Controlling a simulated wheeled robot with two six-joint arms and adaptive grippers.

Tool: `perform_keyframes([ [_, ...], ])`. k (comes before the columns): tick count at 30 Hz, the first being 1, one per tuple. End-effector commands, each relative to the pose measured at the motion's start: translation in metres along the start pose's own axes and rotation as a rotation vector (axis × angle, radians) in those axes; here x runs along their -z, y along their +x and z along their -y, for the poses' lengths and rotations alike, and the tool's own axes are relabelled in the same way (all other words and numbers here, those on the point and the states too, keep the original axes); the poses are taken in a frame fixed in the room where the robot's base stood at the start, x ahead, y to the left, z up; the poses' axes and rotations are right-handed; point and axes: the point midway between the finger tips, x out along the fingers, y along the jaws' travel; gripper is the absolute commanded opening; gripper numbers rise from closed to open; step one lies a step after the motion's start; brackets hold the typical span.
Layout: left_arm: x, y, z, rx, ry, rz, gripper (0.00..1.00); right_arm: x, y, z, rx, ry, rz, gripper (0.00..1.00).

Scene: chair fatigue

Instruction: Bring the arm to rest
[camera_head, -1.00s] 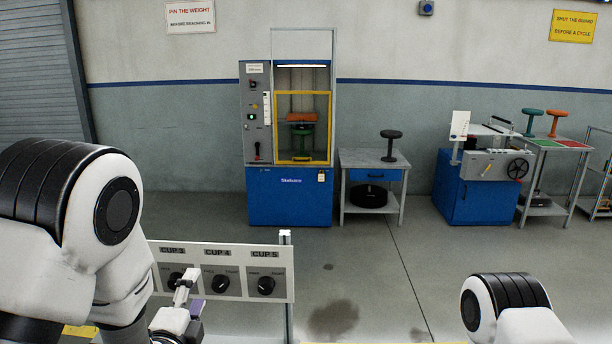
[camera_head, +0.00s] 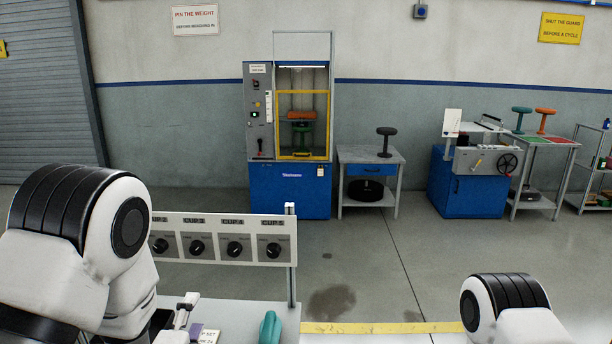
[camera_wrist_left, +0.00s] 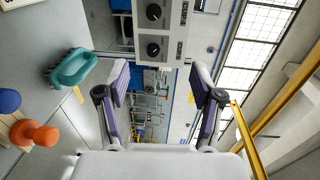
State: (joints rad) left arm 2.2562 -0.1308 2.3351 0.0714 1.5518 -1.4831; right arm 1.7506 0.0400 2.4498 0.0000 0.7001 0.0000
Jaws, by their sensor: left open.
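My left gripper (camera_head: 185,318) is low at the left in the head view, partly cut by the bottom edge. It is below the knob panel (camera_head: 222,259) and apart from it. In the left wrist view, my left gripper (camera_wrist_left: 160,80) shows two spread purple-padded fingers with nothing between them. The panel with its black knobs also shows in that view (camera_wrist_left: 176,25), beyond the fingertips. My left arm (camera_head: 75,245) fills the left side. Part of my right arm (camera_head: 505,300) shows at the lower right; its gripper is out of view.
A grey bench top (camera_head: 235,313) lies below the panel, with a teal handle-like object (camera_head: 270,328) on it. In the left wrist view, orange (camera_wrist_left: 35,133) and blue (camera_wrist_left: 9,101) round-topped objects lie left of the gripper. A blue test machine (camera_head: 290,190) stands beyond open floor.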

Motion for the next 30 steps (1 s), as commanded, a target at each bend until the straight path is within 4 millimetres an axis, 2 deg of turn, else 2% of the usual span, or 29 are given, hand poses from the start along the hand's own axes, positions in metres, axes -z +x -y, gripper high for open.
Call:
perform_keyframes([
  [8, -0.013, -0.023, -0.094, -0.197, -0.038, 0.031, 0.66, 0.000, 0.005, 0.000, 0.000, 0.000, 0.001, 0.60],
  [11, -0.018, -0.040, -0.138, -0.313, -0.091, 0.051, 0.66, 0.000, 0.007, 0.000, 0.000, 0.000, 0.001, 0.60],
  [14, -0.025, -0.068, -0.193, -0.472, -0.198, 0.096, 0.66, 0.000, 0.010, 0.000, 0.000, 0.000, 0.001, 0.60],
  [17, -0.030, -0.117, -0.260, -0.693, -0.389, 0.198, 0.66, 0.000, 0.013, 0.000, 0.000, 0.000, 0.001, 0.60],
  [18, -0.032, -0.143, -0.286, -0.794, -0.490, 0.266, 0.66, 0.000, 0.014, 0.000, 0.000, 0.000, 0.001, 0.60],
  [20, -0.033, -0.186, -0.320, -0.941, -0.661, 0.407, 0.66, 0.000, 0.015, 0.000, 0.000, 0.000, 0.001, 0.60],
  [21, -0.033, -0.216, -0.336, -1.032, -0.790, 0.533, 0.66, 0.000, 0.015, 0.000, 0.000, 0.000, 0.001, 0.60],
  [22, -0.032, -0.235, -0.344, -1.083, -0.883, 0.634, 0.66, 0.000, 0.015, 0.000, 0.000, 0.000, 0.001, 0.60],
  [25, -0.028, -0.273, -0.350, -1.153, -1.114, 0.921, 0.66, 0.000, 0.014, 0.000, 0.000, 0.000, 0.001, 0.60],
  [27, -0.026, -0.287, -0.352, -1.155, -1.213, 1.067, 0.66, 0.000, 0.014, 0.000, 0.000, 0.000, 0.001, 0.60],
  [30, -0.026, -0.293, -0.353, -1.130, -1.290, 1.169, 0.66, 0.000, 0.014, 0.000, 0.000, 0.000, 0.001, 0.60],
])
